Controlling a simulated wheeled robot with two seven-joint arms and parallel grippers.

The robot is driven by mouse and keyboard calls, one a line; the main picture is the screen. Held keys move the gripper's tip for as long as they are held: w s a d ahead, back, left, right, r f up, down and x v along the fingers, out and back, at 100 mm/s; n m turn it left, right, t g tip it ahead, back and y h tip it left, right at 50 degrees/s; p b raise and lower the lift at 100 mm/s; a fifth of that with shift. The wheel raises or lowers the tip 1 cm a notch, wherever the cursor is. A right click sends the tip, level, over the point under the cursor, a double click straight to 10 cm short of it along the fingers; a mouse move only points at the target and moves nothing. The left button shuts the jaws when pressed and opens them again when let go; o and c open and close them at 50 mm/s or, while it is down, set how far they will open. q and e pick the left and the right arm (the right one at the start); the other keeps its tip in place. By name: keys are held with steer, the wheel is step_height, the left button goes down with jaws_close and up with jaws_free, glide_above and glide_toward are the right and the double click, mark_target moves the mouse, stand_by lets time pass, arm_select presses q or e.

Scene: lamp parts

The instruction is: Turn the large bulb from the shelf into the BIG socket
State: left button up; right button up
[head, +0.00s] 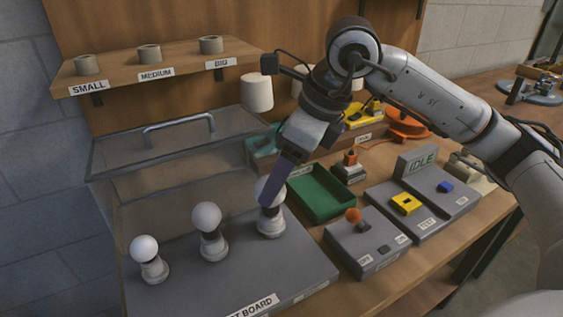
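The large white bulb (262,189) stands upright over the rearmost right socket (271,225) on the grey board. My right gripper (275,190) reaches down to it from above. One dark purple finger lies across the front of the bulb and hides part of it. The other finger is hidden, so I cannot tell whether the grip is closed. The shelf holder above the BIG label (211,45) shows no bulb. My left gripper is not in view.
Two smaller white bulbs (207,216) (144,248) stand in the other board sockets to the left. A clear-lidded case (150,185) with a handle is behind. A green tray (320,195) and grey control boxes (365,240) stand to the right. A white shade (257,92) is behind the arm.

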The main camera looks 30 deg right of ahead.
steer(key=x, duration=0.8)
steer(key=shift+f, duration=0.15)
steer(key=c, duration=1)
steer(key=shift+o, duration=1.4)
steer(key=shift+c, duration=1.4)
steer(key=shift+f+m+h+b, duration=0.1)
steer(key=shift+m+h+b, duration=0.25)
steer(key=shift+m, duration=0.55)
steer(key=m+h, duration=0.1)
steer(key=m, duration=0.1)
steer(key=shift+m+t+b, duration=0.3)
steer(key=shift+b, duration=0.05)
steer(key=shift+d+m+h, duration=0.25)
steer(key=shift+m+h, duration=0.2)
steer(key=shift+m, duration=0.85)
